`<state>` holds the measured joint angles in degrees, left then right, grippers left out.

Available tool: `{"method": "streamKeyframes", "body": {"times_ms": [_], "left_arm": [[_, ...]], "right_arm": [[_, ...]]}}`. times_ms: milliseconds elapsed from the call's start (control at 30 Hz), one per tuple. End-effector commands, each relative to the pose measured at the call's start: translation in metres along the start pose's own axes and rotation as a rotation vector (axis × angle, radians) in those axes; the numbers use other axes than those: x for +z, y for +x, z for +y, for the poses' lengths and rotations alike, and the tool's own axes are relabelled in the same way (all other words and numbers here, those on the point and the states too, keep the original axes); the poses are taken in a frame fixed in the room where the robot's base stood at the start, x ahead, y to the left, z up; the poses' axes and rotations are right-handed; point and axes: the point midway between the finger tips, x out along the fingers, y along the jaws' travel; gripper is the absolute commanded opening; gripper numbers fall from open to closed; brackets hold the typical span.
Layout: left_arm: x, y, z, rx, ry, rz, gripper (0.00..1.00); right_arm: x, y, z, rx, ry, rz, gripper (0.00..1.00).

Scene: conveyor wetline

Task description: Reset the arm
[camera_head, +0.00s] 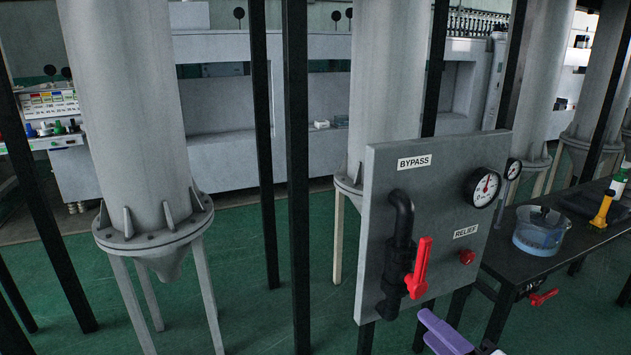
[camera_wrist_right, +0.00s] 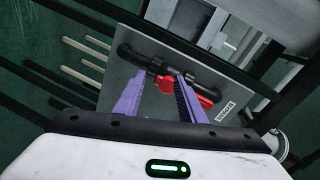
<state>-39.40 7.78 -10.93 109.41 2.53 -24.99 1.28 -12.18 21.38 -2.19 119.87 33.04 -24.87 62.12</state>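My right gripper (camera_head: 445,334) shows at the bottom of the head view, with a purple finger below and to the right of the red valve handle. In the right wrist view, its two purple fingers (camera_wrist_right: 160,82) are spread apart with nothing held between them. The red handle (camera_head: 419,268) points upward, slightly tilted, on a black bent pipe (camera_head: 400,245) on the grey BYPASS panel (camera_head: 380,165). The handle (camera_wrist_right: 203,98) also shows beyond the fingers in the wrist view, partly hidden by the right finger. My left gripper is not in view.
The panel also has a pressure gauge (camera_head: 483,188) and a red RELIEF button (camera_head: 467,257). At right, a dark table (camera_head: 545,262) holds a blue liquid container (camera_head: 540,228) and a yellow-based bottle (camera_head: 602,208). Large grey tanks (camera_head: 130,120) and black posts (camera_head: 296,180) stand at left.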

Motion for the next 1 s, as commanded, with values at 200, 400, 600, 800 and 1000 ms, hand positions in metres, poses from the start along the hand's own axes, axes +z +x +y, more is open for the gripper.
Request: {"method": "streamKeyframes", "body": {"times_ms": [200, 400, 600, 800, 1000], "left_arm": [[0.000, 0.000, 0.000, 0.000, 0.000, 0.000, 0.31], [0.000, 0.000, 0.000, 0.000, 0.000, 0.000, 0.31], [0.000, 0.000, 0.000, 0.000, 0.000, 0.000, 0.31], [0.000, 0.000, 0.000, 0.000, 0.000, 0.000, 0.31], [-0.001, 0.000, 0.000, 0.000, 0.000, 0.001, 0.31]], "right_arm": [[0.088, -0.047, 0.143, 0.281, -0.494, -0.129, 0.37], [0.163, -0.109, 0.226, 0.420, -0.898, -0.342, 0.37], [0.199, -0.145, 0.257, 0.451, -1.099, -0.476, 0.37], [0.203, -0.149, 0.260, 0.452, -1.130, -0.494, 0.37], [0.203, -0.149, 0.260, 0.452, -1.127, -0.492, 0.37]]}}
